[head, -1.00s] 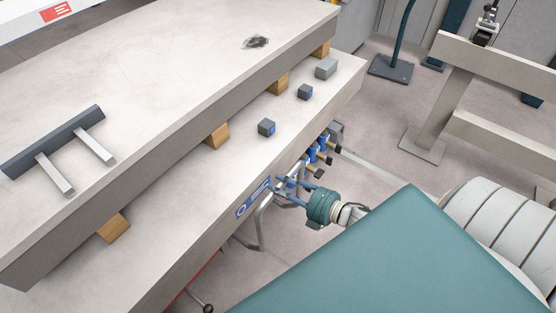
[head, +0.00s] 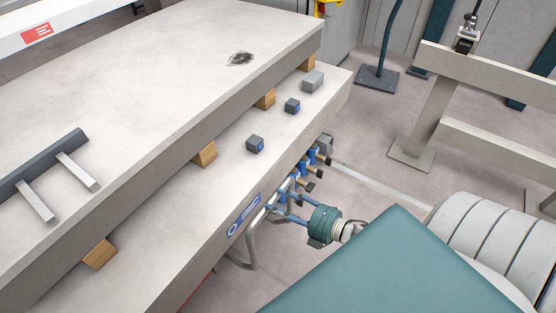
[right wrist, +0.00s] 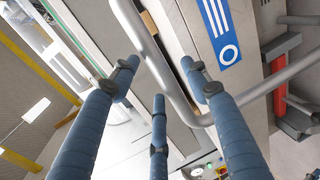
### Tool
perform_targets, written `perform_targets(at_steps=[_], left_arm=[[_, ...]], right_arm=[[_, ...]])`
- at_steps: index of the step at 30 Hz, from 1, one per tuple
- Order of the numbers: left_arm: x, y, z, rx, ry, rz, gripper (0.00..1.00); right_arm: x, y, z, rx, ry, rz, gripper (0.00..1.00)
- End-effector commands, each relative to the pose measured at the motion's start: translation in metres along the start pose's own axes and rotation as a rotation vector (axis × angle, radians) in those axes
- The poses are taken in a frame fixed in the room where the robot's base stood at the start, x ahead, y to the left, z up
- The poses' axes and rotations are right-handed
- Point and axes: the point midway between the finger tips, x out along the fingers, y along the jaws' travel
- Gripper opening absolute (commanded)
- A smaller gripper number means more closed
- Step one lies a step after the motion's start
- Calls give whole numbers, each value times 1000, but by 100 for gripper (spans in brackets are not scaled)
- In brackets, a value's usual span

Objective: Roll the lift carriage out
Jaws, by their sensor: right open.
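A bent grey tube handle (head: 250,252) stands at the side of the big pale machine, below a blue label (head: 243,215). I cannot tell where the lift carriage itself begins; most of what lies under the slab is hidden. My right gripper (head: 274,212) is open beside the handle, its blue fingers pointing at it. In the right wrist view the open fingers (right wrist: 158,82) are spread, and the tube (right wrist: 180,100) runs across between and beyond their tips. I cannot tell whether they touch it. My left gripper is out of view.
Valves with blue bodies (head: 296,181) sit on the machine's side just beyond my gripper. The pale slab (head: 180,215) overhangs close by. A grey frame (head: 440,110) stands at the right. Some bare floor (head: 345,145) lies between.

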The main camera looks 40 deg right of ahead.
Motion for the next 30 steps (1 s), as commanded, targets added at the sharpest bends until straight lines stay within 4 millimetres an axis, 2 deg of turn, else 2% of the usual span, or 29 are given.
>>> perform_targets(at_steps=[3,9,15,20,30], left_arm=[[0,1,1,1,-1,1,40],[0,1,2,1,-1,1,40],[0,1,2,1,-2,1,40],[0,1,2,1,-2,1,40],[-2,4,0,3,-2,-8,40]], right_arm=[[-28,-2,-1,0,1,-5,46],[-71,-1,1,0,-2,-4,46],[-97,-1,1,-1,-1,-3,46],[-104,0,2,-1,-1,-1,46],[-104,0,2,-1,-1,-1,46]])
